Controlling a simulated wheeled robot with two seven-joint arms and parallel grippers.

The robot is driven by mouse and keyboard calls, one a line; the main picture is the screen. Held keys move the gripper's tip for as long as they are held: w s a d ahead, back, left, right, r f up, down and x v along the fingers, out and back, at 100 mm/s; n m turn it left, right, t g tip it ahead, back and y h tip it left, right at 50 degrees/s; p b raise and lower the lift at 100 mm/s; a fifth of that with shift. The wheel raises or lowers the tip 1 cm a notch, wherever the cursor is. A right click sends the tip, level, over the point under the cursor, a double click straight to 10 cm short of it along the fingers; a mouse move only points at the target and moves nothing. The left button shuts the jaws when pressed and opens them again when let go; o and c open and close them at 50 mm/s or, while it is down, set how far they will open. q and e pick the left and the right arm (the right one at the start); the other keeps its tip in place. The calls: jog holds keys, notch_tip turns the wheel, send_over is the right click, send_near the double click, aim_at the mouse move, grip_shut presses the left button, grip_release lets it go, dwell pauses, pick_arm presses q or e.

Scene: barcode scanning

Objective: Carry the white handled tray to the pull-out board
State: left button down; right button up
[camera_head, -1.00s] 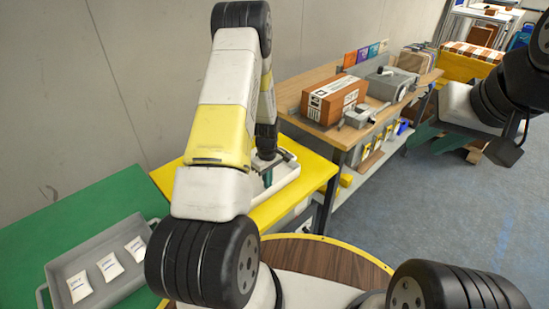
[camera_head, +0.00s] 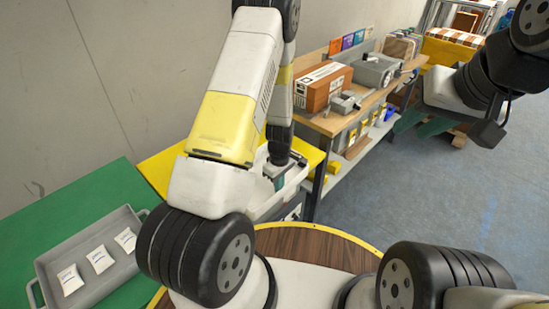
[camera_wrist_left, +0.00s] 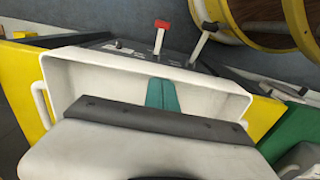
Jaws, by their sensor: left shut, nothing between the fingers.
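The white handled tray (camera_head: 292,182) is partly hidden behind my left forearm in the head view, at the yellow table. In the left wrist view the white tray (camera_wrist_left: 85,72) fills the middle, with its open inside towards the camera and a loop handle at its left end. My left gripper (camera_wrist_left: 162,95) has teal fingers that are shut and empty, in front of the tray's inside. I cannot tell whether they touch it. The fingers also show small beside the forearm in the head view (camera_head: 280,180). I cannot pick out the pull-out board.
A grey tray (camera_head: 120,268) with three white packets stands on a green table (camera_head: 60,215) at the left. A wooden bench (camera_head: 335,122) holds a brown box (camera_head: 322,86) and grey devices. Blue-grey floor (camera_head: 410,200) is clear at the right.

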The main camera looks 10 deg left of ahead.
pick_arm(q)
jog(key=s+d, duration=0.3)
jog(key=d, duration=0.2)
jog(key=shift+s+d, duration=0.15)
jog(key=shift+d, duration=0.15)
